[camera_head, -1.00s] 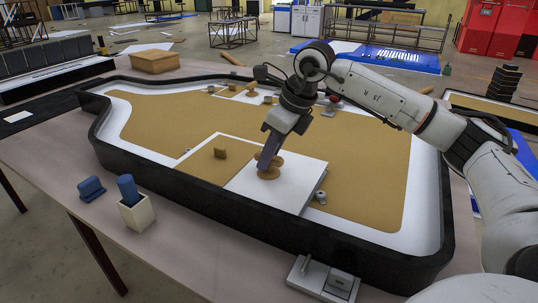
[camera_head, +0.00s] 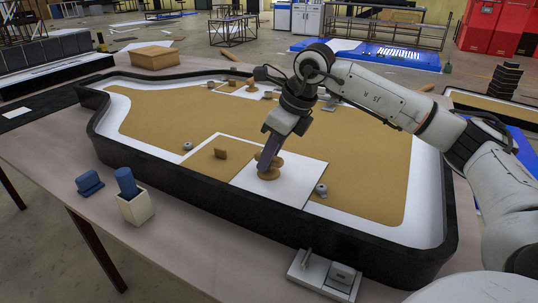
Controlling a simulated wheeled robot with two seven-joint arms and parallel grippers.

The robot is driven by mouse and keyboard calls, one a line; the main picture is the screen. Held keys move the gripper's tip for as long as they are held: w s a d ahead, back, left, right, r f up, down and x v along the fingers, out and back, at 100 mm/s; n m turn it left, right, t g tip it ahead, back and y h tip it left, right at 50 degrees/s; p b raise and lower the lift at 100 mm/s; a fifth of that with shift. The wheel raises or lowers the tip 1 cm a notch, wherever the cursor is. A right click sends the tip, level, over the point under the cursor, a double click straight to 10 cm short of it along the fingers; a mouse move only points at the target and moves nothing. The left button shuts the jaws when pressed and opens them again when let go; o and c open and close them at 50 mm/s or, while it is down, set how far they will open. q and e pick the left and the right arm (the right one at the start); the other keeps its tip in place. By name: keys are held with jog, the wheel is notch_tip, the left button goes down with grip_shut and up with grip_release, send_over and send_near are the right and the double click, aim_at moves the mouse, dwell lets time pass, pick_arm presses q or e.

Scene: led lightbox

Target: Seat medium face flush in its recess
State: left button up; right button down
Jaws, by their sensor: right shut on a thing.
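The medium face, as I take it, is a white square panel (camera_head: 292,190) with a brown round knob (camera_head: 268,173), in the near middle of the tan board (camera_head: 355,135). The panel lies about level with the board, and no raised side edge shows. I cannot tell whether it is fully flush. My right gripper (camera_head: 268,160) comes down from above and is shut on the brown knob, whose middle is partly hidden by the fingers. My left gripper is not in view.
A black rim (camera_head: 235,213) surrounds the board. A small brown block (camera_head: 220,153) stands left of the panel, and a grey clip (camera_head: 321,190) sits at its right edge. A cream holder with a blue piece (camera_head: 133,205) and a grey switch box (camera_head: 325,272) are outside the rim.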

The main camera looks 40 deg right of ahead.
jog(key=c, duration=1.5)
grip_release()
jog(key=shift+c, duration=0.2)
jog(key=shift+s+f, duration=0.1)
jog(key=shift+f, duration=0.05)
jog(key=shift+s+d+r+p, duration=0.1)
jog(key=shift+s+r+p, duration=0.05)
jog(key=shift+r+p, duration=0.4)
jog(key=shift+p+v, duration=0.9)
jog(key=shift+v, duration=0.9)
jog(key=shift+p+v, duration=0.65)
jog(key=shift+v, duration=0.3)
jog(key=shift+s+r+p, duration=0.25)
jog(key=shift+r+p, duration=0.1)
jog(key=shift+r, duration=0.35)
